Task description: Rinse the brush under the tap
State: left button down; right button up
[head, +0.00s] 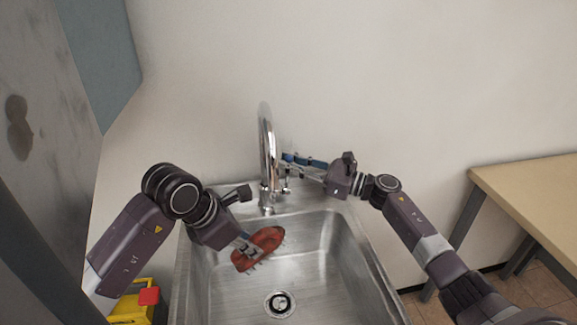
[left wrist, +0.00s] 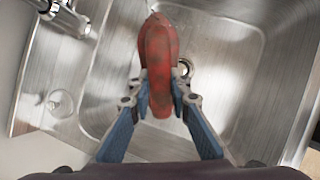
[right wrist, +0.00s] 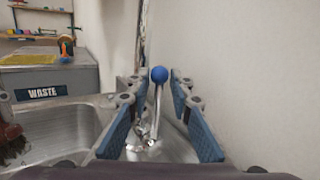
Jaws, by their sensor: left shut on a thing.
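The red brush (head: 260,248) is held over the sink basin (head: 335,262), bristles showing along its edges. My left gripper (head: 246,246) is shut on it; the left wrist view shows the brush (left wrist: 158,45) between both fingers. The chrome tap (head: 266,150) stands at the sink's back edge, and no water is visible. Its lever has a blue ball knob (right wrist: 159,75). My right gripper (head: 300,164) is beside the tap; its fingers are apart on either side of the lever in the right wrist view (right wrist: 158,110). I cannot tell whether they touch it.
The drain (head: 280,303) is in the basin floor, below the brush. A yellow container (head: 135,314) with a red part is at the lower left. A wooden table (head: 530,190) stands at the right. A grey unit labelled WASTE (right wrist: 42,92) is beyond the sink. A wall is close behind the tap.

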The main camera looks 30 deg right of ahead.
jog(key=shift+s+a, duration=0.1)
jog(key=shift+s, duration=0.1)
jog(key=v, duration=1.2)
jog(key=shift+c, duration=0.3)
